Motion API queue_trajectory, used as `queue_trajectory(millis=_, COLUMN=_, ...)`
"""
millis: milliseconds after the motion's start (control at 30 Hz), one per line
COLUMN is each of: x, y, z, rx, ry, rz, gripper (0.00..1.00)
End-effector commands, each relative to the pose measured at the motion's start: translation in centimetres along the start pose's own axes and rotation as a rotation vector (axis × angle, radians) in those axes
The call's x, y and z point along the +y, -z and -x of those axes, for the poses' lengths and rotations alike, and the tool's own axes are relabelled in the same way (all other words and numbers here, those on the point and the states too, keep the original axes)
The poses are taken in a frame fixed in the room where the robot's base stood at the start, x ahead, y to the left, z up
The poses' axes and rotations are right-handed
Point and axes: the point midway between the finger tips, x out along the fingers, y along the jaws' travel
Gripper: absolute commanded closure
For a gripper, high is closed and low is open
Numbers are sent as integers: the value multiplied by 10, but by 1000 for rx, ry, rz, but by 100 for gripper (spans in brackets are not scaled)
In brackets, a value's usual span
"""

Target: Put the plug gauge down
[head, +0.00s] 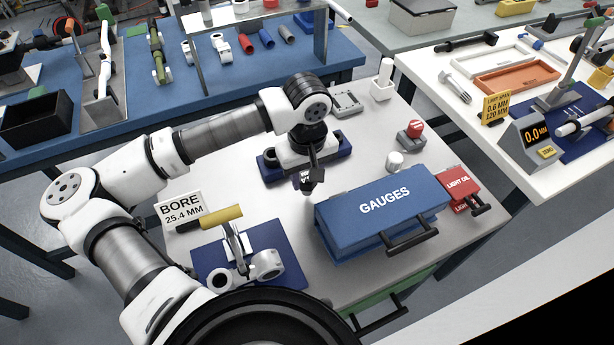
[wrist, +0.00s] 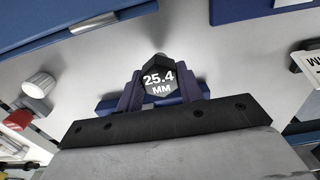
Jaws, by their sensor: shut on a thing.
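My gripper (head: 308,175) hangs over the middle of the white bench, in front of a dark blue stand (head: 341,147). In the wrist view its two purple-blue fingers (wrist: 160,92) are shut on the plug gauge (wrist: 157,79). The gauge has a black hexagonal body marked 25.4 MM, with grey metal beyond it. In the head view the plug gauge (head: 307,185) is small and dark below the fingers, mostly hidden by them. The blue stand also shows behind the fingers in the wrist view (wrist: 108,105). I cannot tell whether the gauge touches the bench.
A blue GAUGES box (head: 345,225) stands right of my gripper. A blue mat (head: 212,258) with metal rings lies front left, near a yellow-handled tool (head: 222,216) and a BORE sign (head: 181,207). A white cylinder (head: 395,161) and red knob (head: 414,127) stand right.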

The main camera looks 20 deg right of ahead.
Motion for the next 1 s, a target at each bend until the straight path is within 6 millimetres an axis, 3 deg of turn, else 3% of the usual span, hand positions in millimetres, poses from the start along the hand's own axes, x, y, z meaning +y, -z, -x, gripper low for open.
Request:
queue_trajectory(millis=167, x=0, y=0, z=-17, rx=-1, ry=-1, rz=1, gripper=91)
queue_trajectory(millis=600, x=0, y=0, z=-22, rx=0, ry=0, rz=0, gripper=91)
queue_trajectory(millis=633, x=0, y=0, z=-21, rx=0, ry=-1, rz=0, gripper=60)
queue_trajectory(millis=700, x=0, y=0, z=-20, rx=0, ry=0, rz=0, gripper=50)
queue_trajectory(millis=767, x=0, y=0, z=-20, rx=0, ry=-1, rz=0, gripper=43)
queue_trajectory(millis=1000, x=0, y=0, z=-20, rx=0, ry=0, rz=0, gripper=42)
